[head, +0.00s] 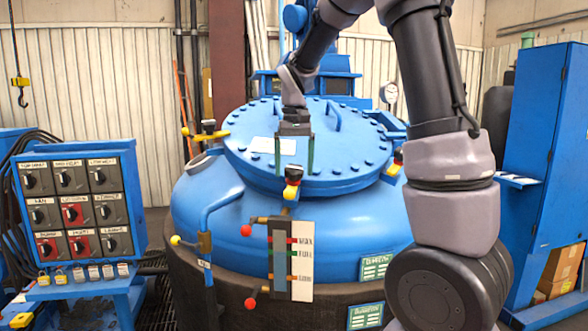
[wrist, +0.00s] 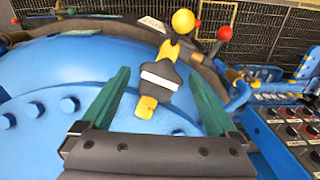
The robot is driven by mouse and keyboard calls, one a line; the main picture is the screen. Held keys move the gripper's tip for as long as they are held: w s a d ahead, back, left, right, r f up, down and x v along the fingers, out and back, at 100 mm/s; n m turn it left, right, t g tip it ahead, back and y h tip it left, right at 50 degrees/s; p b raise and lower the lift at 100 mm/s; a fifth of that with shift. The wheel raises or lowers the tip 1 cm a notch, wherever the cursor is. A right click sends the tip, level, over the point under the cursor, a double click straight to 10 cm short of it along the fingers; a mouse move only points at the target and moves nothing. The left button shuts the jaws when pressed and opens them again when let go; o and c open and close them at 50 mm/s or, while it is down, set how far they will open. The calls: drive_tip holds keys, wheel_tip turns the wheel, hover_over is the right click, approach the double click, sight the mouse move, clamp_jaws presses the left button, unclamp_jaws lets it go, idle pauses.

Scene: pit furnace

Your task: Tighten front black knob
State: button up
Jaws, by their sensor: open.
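The front black knob (head: 293,171) sits on a yellow clamp at the front edge of the blue furnace lid (head: 250,160). In the wrist view the knob (wrist: 158,76) shows a white stripe on its face, with yellow metal above and below it. My gripper (head: 294,168) is open, pointing down over the front rim of the lid. Its two green fingers (wrist: 160,78) stand to either side of the knob in the wrist view, with a visible gap on both sides. I cannot tell whether the fingertips are level with the knob.
Two other black-knobbed clamps sit on the lid rim at left (head: 208,127) and right (head: 397,158). A level gauge (head: 291,260) with red-ended valves is below the front clamp. A switch panel (head: 74,205) stands at left and a blue cabinet (head: 545,170) at right.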

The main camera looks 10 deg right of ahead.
drive_tip(key=shift+f, duration=0.3)
drive_tip(key=c, duration=1.4)
drive_tip(key=shift+o, duration=0.2)
